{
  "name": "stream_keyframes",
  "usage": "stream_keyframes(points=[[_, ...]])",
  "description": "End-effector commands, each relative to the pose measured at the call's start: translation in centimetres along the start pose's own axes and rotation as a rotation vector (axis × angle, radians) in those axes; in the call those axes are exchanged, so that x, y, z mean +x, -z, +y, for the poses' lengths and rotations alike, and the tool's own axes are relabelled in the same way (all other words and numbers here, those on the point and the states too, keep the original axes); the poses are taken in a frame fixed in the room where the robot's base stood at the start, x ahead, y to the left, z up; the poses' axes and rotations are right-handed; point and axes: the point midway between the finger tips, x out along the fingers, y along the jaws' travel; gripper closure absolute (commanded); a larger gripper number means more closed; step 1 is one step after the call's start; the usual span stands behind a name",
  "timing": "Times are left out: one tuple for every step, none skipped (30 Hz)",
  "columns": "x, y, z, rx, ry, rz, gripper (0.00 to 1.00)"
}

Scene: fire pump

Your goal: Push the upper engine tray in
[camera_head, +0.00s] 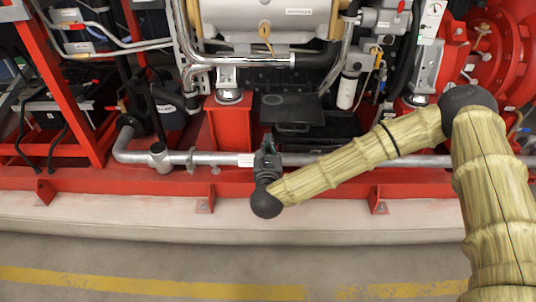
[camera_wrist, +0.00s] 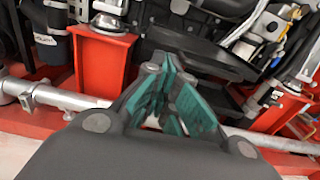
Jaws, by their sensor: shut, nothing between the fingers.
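The upper engine tray (camera_head: 292,108) is a flat black plate under the engine, right of a red block. It juts out toward me above a darker lower tray (camera_head: 325,146). In the wrist view the upper tray (camera_wrist: 195,50) lies just beyond my fingers, and its near edge is partly hidden by them. My gripper (camera_head: 268,143) is shut and empty, with teal finger pads (camera_wrist: 170,92) in the wrist view. It points at the tray from the front, near its front left corner. I cannot tell whether the fingertips touch it.
A silver pipe (camera_head: 215,158) runs across the front, just above the red base frame (camera_head: 110,182), close to my gripper. The red block (camera_head: 231,124) stands left of the trays. A white cylinder (camera_head: 346,91) hangs to the right. The floor in front is clear.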

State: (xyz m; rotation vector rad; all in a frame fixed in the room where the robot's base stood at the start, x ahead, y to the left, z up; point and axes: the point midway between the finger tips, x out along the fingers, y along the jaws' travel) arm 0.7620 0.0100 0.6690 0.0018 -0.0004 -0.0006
Motion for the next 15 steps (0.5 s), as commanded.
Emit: stream_keyframes(points=[[0.9,0.1,0.0,-0.001,0.001,-0.002,1.0],[1.4,0.1,0.0,-0.001,0.002,-0.002,1.0],[2.0,0.1,0.0,-0.001,0.001,-0.002,1.0],[2.5,0.1,0.0,-0.002,0.001,-0.002,1.0],[2.9,0.1,0.0,-0.002,0.001,-0.002,1.0],[3.5,0.1,0.0,-0.002,0.0,-0.002,1.0],[3.9,0.1,0.0,-0.002,0.001,-0.002,1.0],[4.3,0.1,-0.1,-0.002,0.001,-0.002,1.0],[4.7,0.1,-0.1,-0.002,0.001,-0.001,1.0],[5.0,0.1,0.0,-0.002,0.001,0.0,1.0],[5.2,0.1,0.0,-0.002,0.0,0.0,1.0],[5.5,0.1,0.0,-0.002,0.0,0.0,1.0],[5.8,0.1,0.0,-0.002,0.0,0.0,1.0],[5.9,0.1,0.0,-0.002,0.0,0.0,1.0],[6.1,0.1,0.0,-0.002,0.0,0.0,1.0]])
